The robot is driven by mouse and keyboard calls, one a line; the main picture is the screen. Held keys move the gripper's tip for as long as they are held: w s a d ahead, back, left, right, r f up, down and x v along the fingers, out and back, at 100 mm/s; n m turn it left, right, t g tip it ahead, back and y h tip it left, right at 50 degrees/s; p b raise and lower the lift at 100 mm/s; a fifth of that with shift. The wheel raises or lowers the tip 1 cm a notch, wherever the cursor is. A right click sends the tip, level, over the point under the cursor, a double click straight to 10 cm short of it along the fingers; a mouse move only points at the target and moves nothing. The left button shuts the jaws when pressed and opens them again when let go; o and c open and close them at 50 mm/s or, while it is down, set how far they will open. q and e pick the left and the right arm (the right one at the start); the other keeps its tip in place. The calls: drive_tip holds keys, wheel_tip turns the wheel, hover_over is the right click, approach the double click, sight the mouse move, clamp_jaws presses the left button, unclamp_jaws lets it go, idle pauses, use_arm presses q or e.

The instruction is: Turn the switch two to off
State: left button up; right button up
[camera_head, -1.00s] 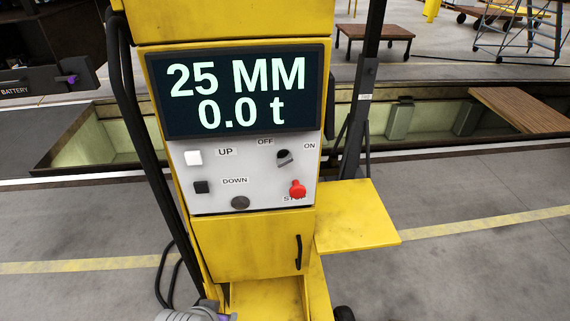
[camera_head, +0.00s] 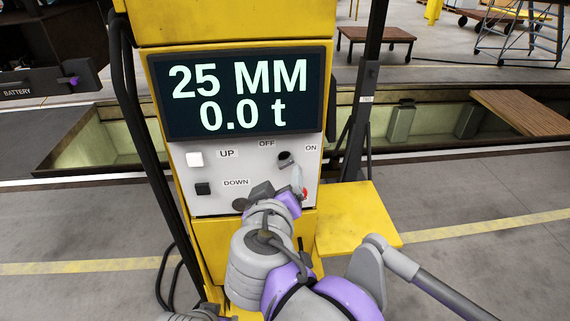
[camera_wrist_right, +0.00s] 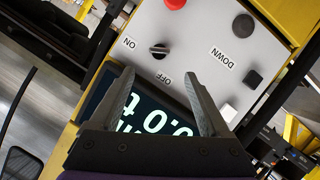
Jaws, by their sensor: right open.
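The rotary switch (camera_head: 285,158) is a dark knob on the light grey panel of the yellow lifting column, with an OFF label to its upper left and an ON label to its right. It also shows in the right wrist view (camera_wrist_right: 159,49), where its handle lies roughly towards ON. My right gripper (camera_head: 280,184) is in front of the panel, below the switch. In the right wrist view the gripper (camera_wrist_right: 160,80) is open and empty, with the switch beyond the gap between its fingertips. No left gripper fingers show.
A red stop button (camera_wrist_right: 175,4) sits near the switch; my right gripper partly covers it in the head view. White UP (camera_head: 195,159) and black DOWN (camera_head: 203,188) buttons are on the panel's left. The display (camera_head: 240,95) reads 25 MM, 0.0 t. A yellow shelf (camera_head: 358,225) juts out right.

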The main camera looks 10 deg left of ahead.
sight(285, 163)
drive_tip(key=x, duration=1)
drive_tip(key=shift+w+d+f, duration=0.1)
drive_tip(key=shift+f, duration=0.05)
clamp_jaws()
